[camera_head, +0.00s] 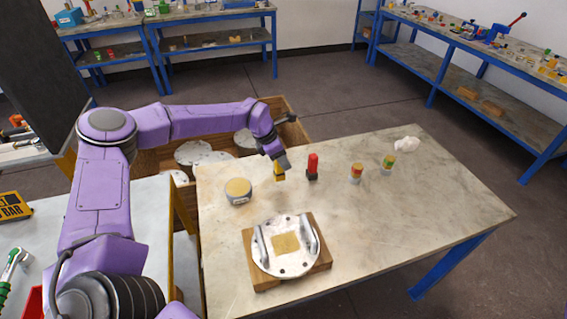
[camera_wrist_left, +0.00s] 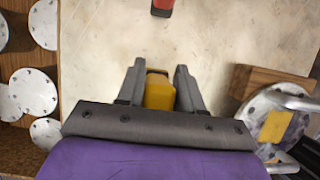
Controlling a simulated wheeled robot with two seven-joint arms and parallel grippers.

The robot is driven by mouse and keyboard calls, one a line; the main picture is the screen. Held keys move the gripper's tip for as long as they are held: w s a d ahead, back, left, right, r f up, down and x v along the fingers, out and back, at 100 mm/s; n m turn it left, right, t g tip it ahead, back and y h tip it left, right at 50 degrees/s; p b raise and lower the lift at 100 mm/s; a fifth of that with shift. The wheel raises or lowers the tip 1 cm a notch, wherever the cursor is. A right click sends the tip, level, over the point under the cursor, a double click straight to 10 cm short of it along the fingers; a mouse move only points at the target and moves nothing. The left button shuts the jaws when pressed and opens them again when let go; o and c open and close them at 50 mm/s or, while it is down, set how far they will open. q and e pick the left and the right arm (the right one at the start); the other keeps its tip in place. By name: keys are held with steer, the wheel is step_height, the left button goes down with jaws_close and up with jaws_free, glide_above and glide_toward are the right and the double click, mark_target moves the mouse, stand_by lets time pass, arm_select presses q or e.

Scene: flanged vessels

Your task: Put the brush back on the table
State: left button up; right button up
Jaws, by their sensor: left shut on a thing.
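My left gripper (camera_head: 279,176) is over the back left part of the table (camera_head: 440,205), fingers pointing down. It is shut on a yellow block-like thing, which I take to be the brush (camera_wrist_left: 159,92); only its yellow part shows between the fingers (camera_wrist_left: 160,85). Its bristles are hidden. In the head view it sits low, close to the tabletop; I cannot tell whether it touches. My right gripper is not in view.
A red upright thing with a dark base (camera_head: 313,165) stands just right of the gripper. A round tin (camera_head: 239,191) is left, two small containers (camera_head: 356,173) and a white rag (camera_head: 406,144) right. A flanged lid (camera_head: 268,262) lies on a wooden board in front. A crate (camera_head: 150,160) stands behind.

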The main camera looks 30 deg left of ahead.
arm_select(q)
steer(key=f, duration=0.3)
steer(key=shift+w+a+f+p, duration=0.1)
steer(key=shift+w+f+p, duration=0.15)
steer(key=shift+p, duration=0.15)
steer(key=shift+s, duration=0.15)
steer(key=shift+f, duration=0.2)
steer(key=o, duration=1)
steer(key=shift+w, duration=0.2)
steer(key=shift+s, duration=0.1)
steer(key=b+v, duration=0.2)
steer(key=v, duration=1)
